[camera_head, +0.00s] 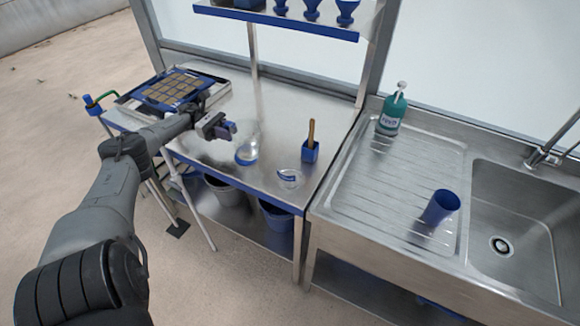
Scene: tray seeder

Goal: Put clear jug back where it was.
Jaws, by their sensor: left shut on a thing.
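The clear jug (247,148) is see-through with some blue on it, and its outline is faint against the steel table (275,112). My left gripper (229,130) reaches in from the left and is shut at the jug's left side, on a purple-blue part that looks like its handle. I cannot tell whether the jug's base touches the table top. My right gripper is not in view.
A small clear dish (290,178) and a blue pot with a brown-handled tool (310,150) stand to the right. A seed tray (174,88) sits at the far left. A blue cup (440,206) and soap bottle (392,112) stand by the sink.

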